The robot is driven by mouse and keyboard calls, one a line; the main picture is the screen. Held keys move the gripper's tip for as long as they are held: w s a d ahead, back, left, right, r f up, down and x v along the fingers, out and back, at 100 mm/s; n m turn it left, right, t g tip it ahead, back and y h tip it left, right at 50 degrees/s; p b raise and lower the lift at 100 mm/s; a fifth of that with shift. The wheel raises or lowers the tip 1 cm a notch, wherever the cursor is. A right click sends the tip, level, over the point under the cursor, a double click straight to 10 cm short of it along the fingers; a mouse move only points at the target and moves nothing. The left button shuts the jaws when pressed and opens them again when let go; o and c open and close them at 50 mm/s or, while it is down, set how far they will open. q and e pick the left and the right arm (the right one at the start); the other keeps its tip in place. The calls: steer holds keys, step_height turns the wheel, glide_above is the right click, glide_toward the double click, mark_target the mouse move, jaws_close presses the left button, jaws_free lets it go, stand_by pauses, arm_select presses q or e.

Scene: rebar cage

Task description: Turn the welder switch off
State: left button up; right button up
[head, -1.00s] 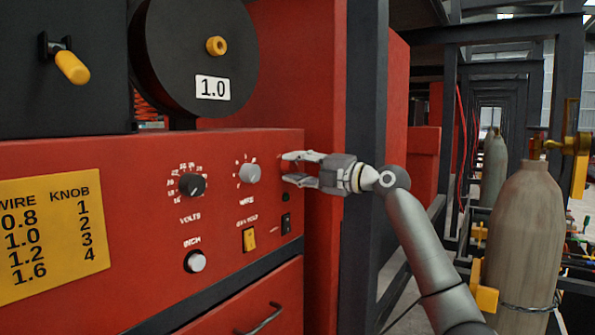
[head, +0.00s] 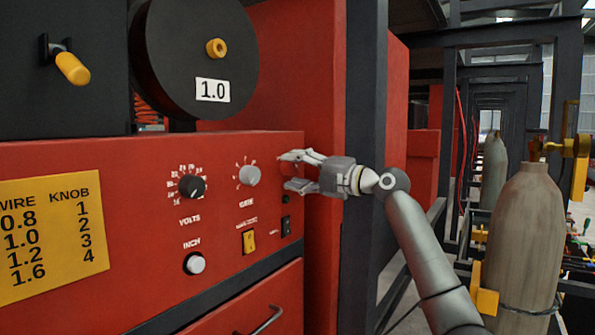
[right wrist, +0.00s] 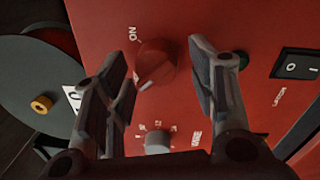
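The red welder control panel (head: 130,190) fills the left of the head view. In the right wrist view, a red rotary switch (right wrist: 155,65) with a white mark sits on the panel beside the word ON. My right gripper (head: 285,171) is at the panel's right end, hiding this switch in the head view. In the wrist view the right gripper (right wrist: 158,55) is open, one finger on each side of the red switch; I cannot tell whether they touch it. My left gripper is not in view.
A black rocker switch (head: 286,226) and a yellow switch (head: 249,241) sit below my right gripper. A grey knob (head: 250,175) is just left of it, also in the wrist view (right wrist: 157,142). A dark post (head: 365,120) stands right of the panel.

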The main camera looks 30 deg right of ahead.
steer(key=shift+s+d, duration=0.1)
steer(key=v, duration=1.1)
steer(key=shift+s, duration=0.4)
steer(key=shift+d, duration=0.15)
